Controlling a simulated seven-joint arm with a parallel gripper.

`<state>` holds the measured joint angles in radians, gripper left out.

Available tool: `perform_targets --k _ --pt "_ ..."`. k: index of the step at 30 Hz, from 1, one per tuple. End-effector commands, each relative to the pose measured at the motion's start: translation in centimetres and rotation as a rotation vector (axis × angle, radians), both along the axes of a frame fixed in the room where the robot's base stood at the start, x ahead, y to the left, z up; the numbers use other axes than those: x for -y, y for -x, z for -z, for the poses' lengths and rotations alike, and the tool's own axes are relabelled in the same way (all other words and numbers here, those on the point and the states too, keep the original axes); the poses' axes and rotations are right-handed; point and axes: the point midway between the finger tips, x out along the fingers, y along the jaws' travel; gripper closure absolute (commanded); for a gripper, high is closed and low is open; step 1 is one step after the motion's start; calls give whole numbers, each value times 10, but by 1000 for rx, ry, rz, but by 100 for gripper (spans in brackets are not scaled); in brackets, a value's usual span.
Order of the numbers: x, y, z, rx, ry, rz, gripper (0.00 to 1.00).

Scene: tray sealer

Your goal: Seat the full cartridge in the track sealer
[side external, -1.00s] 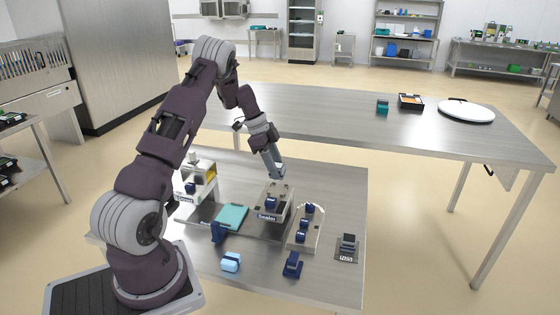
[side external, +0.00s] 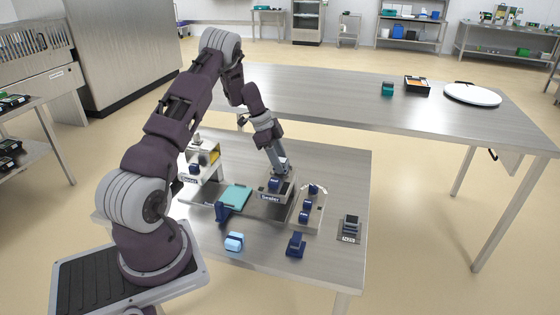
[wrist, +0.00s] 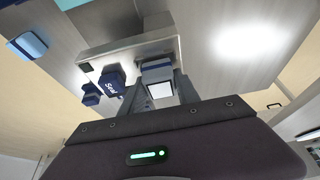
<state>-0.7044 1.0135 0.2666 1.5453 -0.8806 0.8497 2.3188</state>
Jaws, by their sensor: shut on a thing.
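The sealer (side external: 270,197) is a grey metal block with a labelled front, standing mid-bench in the side view. A dark-blue part (side external: 274,184) shows at its front opening. My gripper (side external: 281,168) points down at the top of the sealer. In the wrist view my gripper (wrist: 160,88) is shut on a cartridge (wrist: 159,90), a small block with a white face and blue-grey sides. The side view hides the held cartridge, so I cannot tell whether it touches the sealer. A blue part marked "Seal" (wrist: 112,84) is beside the fingers in the wrist view.
A rack (side external: 318,216) with several dark-blue cartridges stands right of the sealer. A teal tray (side external: 237,197) lies to its left. A light-blue block (side external: 234,242), a dark-blue holder (side external: 296,245) and a labelled pad (side external: 348,238) are nearer the front. Bare bench lies between them.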

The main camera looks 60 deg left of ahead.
Motion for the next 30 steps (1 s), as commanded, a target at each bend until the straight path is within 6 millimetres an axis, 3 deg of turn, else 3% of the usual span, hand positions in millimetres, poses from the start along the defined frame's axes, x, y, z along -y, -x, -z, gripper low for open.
perform_targets --k 8,9,12,21,30 --pt "0 0 2 0 0 1 100" --pt "0 0 2 0 0 1 56" --pt "0 0 2 0 0 1 37" --pt "0 0 1 0 0 1 37" --pt "0 0 -29 2 -2 1 37"
